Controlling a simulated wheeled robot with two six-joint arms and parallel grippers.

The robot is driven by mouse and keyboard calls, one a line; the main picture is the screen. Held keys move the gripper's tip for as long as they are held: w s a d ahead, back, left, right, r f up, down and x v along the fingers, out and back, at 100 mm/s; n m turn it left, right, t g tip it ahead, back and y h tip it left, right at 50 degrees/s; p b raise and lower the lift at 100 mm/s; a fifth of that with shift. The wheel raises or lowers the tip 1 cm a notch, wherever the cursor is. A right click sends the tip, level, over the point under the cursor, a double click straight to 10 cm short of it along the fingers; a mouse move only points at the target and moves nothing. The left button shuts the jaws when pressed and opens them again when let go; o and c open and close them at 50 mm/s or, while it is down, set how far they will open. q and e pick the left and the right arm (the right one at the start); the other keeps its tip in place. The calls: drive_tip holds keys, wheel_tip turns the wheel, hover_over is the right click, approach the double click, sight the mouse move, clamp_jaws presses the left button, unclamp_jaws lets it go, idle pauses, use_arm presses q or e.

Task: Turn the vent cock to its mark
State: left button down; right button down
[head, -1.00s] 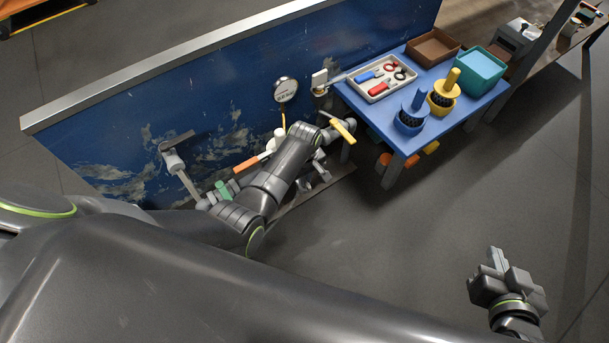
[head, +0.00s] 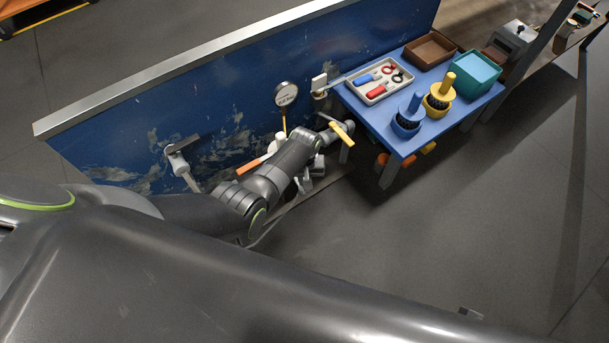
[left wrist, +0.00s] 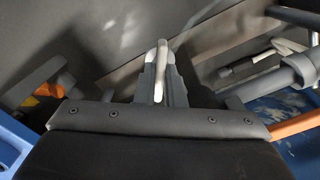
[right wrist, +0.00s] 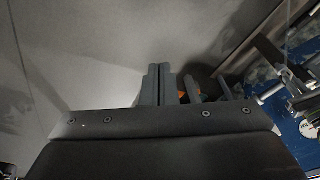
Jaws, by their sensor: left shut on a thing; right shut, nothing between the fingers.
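In the left wrist view, my left gripper (left wrist: 160,85) is shut on a pale, narrow handle (left wrist: 161,60), which stands up between its fingers. I take this for the vent cock's handle, but its body and mark cannot be made out. In the head view, my left gripper (head: 308,182) is low in front of the blue panel, partly hidden by my own arm, and the held handle is not clear. In the right wrist view, my right gripper (right wrist: 160,80) is shut and empty over dark floor.
A blue table (head: 440,125) at right holds a white tray (head: 362,97), bins and pots. Floor in front is open.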

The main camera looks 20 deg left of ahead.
use_arm(q)
drive_tip(key=m+p, duration=0.1)
drive_tip(key=m, duration=0.3)
drive_tip(key=shift+r+m, duration=0.1)
drive_tip(key=shift+m, duration=0.3)
drive_tip(key=m+p, duration=0.1)
drive_tip(key=m, duration=0.4)
drive_tip(key=shift+m, duration=0.8)
use_arm(e)
drive_tip(key=shift+s+d+f+g+h, duration=0.15)
drive_tip(key=shift+f+g, duration=0.1)
drive_tip(key=shift+f, duration=0.2)
drive_tip(key=shift+s+d+f+g+h, duration=0.1)
drive_tip(key=shift+s+d+f+g, duration=0.1)
drive_tip(key=shift+f, duration=0.3)
drive_tip(key=shift+s+d+f+g+h, duration=0.15)
drive_tip(key=shift+f+g, duration=0.1)
drive_tip(key=shift+f, duration=0.2)
drive_tip(key=shift+s+f, duration=0.1)
drive_tip(key=shift+s, duration=0.05)
use_arm(q)
drive_tip(key=c, duration=1.5)
unclamp_jaws()
use_arm(e)
drive_tip(key=shift+s, duration=0.15)
use_arm(q)
drive_tip(key=shift+p, duration=0.35)
